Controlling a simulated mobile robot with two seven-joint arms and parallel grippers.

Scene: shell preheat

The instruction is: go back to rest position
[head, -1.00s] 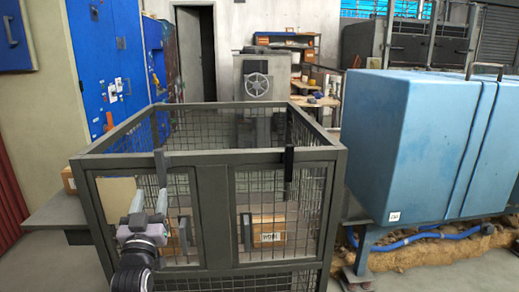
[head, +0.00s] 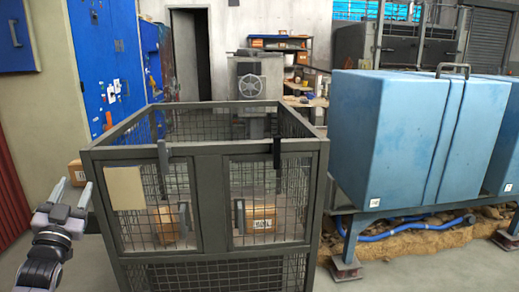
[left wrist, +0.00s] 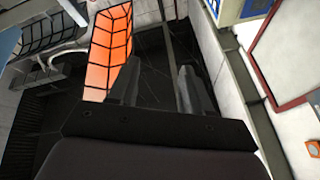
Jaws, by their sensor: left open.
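My left gripper (head: 71,192) is at the lower left of the head view, just left of the dark mesh cage (head: 209,152). Its two fingers point up and stand apart, with nothing between them. In the left wrist view both fingers of the left gripper (left wrist: 158,80) also show, spread and empty. My right gripper is in neither view.
Cardboard boxes (head: 261,219) sit inside the mesh cage. Another box (head: 77,172) is behind my left gripper. A large light-blue tank (head: 385,140) on a stand is at the right. Grey floor shows between cage and stand. An orange gridded panel (left wrist: 108,50) shows in the wrist view.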

